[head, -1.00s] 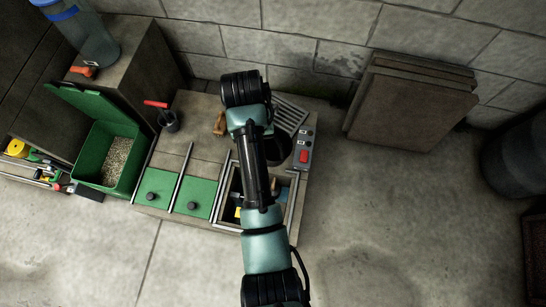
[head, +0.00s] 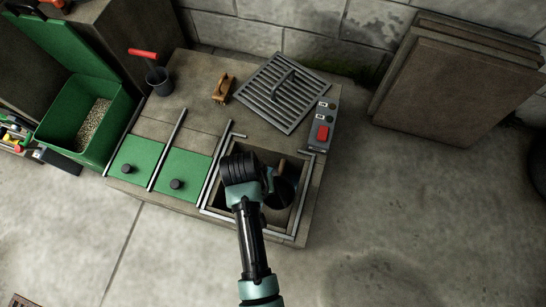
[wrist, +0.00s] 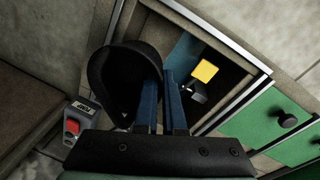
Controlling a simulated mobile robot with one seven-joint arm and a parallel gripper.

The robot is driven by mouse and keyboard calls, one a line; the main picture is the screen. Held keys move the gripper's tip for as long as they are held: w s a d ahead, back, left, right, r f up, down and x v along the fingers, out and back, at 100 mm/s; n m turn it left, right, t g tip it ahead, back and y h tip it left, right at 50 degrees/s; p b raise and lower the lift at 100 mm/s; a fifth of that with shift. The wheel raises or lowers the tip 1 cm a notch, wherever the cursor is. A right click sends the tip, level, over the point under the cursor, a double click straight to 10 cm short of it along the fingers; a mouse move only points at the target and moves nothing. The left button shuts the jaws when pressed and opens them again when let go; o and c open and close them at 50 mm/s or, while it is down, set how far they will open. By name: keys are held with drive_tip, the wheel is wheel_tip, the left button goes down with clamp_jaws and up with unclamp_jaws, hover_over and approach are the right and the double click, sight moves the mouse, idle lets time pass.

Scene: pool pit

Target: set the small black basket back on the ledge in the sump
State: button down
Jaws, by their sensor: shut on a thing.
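My gripper (wrist: 160,85) is shut on the small black basket (wrist: 112,82), with its blue fingers pinching the basket's side in the wrist view. The basket appears tilted, its round opening turned toward the wrist camera. In the head view the basket (head: 286,192) hangs over the right part of the open sump (head: 216,208), partly behind my wrist; the fingertips are hidden there. Inside the sump, the wrist view shows a yellow block-like part (wrist: 204,72) on a grey fitting and a blue surface (wrist: 184,50). I cannot tell which surface is the ledge.
A metal grate (head: 283,92) lies behind the sump, beside a switch box with a red button (head: 322,133). Green lids (head: 186,176) lie to the left. Floor at right is clear.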

wheel_tip(320, 180, down, 17)
drive_tip(key=b, duration=1.1)
drive_tip(key=shift+f, duration=0.1)
drive_tip(key=shift+f, duration=0.15)
drive_tip(key=c, duration=1)
unclamp_jaws()
